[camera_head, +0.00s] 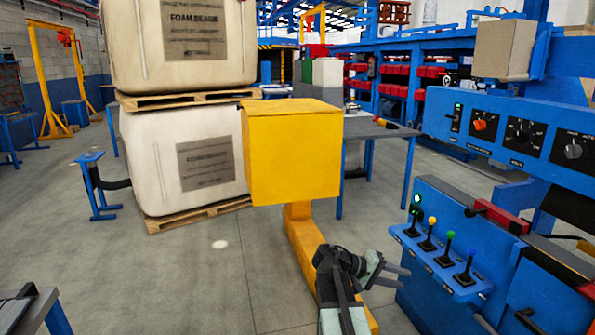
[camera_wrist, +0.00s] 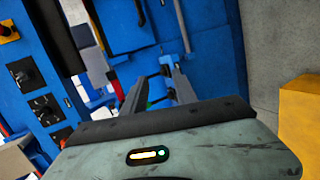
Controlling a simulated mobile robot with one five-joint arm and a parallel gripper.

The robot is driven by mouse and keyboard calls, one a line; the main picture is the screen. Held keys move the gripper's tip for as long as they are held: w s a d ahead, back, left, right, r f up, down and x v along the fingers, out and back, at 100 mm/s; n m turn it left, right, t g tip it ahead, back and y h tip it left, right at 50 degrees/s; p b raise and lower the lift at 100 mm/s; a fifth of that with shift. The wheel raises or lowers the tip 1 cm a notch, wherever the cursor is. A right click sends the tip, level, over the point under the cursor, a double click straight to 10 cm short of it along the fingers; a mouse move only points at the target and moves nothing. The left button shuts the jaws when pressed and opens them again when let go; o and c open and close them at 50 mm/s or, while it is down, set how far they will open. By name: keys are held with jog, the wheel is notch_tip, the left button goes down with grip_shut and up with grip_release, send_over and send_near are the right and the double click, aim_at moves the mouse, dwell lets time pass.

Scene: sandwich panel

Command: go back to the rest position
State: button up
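My gripper (camera_head: 402,277) is at the lower middle of the head view, just left of the blue machine's lever shelf (camera_head: 440,262). Its two fingers point right, towards the machine. In the wrist view the fingers (camera_wrist: 158,90) stand apart with nothing held between them. A green bit shows beyond them there; I cannot tell what it is. Several levers with coloured knobs stand on the shelf, among them a yellow one (camera_head: 432,221) and a blue one (camera_head: 472,252). The blue control panel (camera_head: 500,135) above carries an orange knob (camera_head: 480,125) and black dials.
A yellow box on a post (camera_head: 292,155) stands left of my arm. Wrapped foam bales (camera_head: 185,160) on pallets stand behind it. A grey table (camera_head: 375,130) is behind the box. A table corner (camera_head: 25,305) shows at lower left. The floor (camera_head: 190,280) between is clear.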

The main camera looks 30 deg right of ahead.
jog(key=w+a+f+n+t+y, duration=0.1)
jog(key=w+a+f, duration=0.15)
jog(key=a, duration=0.45)
jog(key=w+a+f+n+t+y, duration=0.1)
jog(key=w+a+f+t+y, duration=0.15)
jog(key=a, duration=0.45)
jog(key=w+a+f+n+t+y, duration=0.1)
jog(key=w+a+f, duration=0.1)
jog(key=a+f, duration=0.35)
jog(key=s+a+f+n+y, duration=0.15)
jog(key=a+y, duration=0.25)
jog(key=a, duration=0.7)
jog(key=s+a+f+y, duration=0.1)
jog(key=a+f+y, duration=0.2)
jog(key=a, duration=0.9)
notch_tip(320, 180, up, 30)
jog(key=a+y+p, duration=0.1)
jog(key=a+p, duration=0.1)
jog(key=p, duration=2.8)
jog(key=shift+w+r+t+p, duration=0.25)
jog(key=shift+w+t+p, duration=0.05)
jog(key=shift+t+p, duration=0.15)
jog(key=shift+f, duration=0.25)
grip_shut()
